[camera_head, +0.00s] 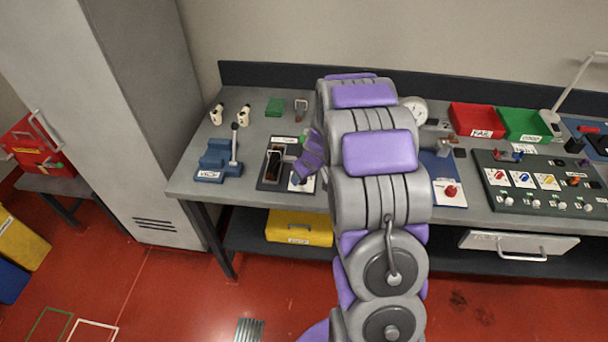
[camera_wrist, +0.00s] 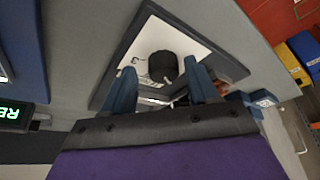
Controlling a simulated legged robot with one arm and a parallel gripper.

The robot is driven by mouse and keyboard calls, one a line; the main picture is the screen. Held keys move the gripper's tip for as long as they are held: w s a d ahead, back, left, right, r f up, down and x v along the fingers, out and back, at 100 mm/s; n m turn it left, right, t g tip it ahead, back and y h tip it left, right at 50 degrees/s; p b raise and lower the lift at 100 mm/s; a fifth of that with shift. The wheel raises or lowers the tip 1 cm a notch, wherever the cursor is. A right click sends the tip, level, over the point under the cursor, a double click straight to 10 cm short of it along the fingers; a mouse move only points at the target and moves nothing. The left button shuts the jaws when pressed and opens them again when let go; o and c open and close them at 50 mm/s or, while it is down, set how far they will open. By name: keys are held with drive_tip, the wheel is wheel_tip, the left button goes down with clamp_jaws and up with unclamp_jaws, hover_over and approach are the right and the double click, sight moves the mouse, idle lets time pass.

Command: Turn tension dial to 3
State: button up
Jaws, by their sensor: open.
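The tension dial is a black round knob (camera_wrist: 162,66) on a white plate (camera_wrist: 142,44) with dark markings, one of which looks like a 3, in the wrist view. My gripper (camera_wrist: 161,76) is open, with one blue finger at each side of the knob's near edge. I cannot tell whether the fingers touch it. In the head view my gripper (camera_head: 307,165) hangs over a white plate (camera_head: 296,185) on the bench and hides most of it. The knob's pointer direction is not clear.
A black-handled device (camera_head: 272,166) stands just left of my gripper. A blue lever unit (camera_head: 218,160) is farther left. A blue board with a red button (camera_head: 450,190) lies to the right, beyond my arm. A green-lettered display (camera_wrist: 14,114) shows at the wrist view's left edge.

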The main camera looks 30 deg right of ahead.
drive_tip(key=shift+a, duration=0.3)
drive_tip(key=c, duration=0.6)
drive_tip(key=shift+d, duration=0.1)
drive_tip(key=c, duration=0.4)
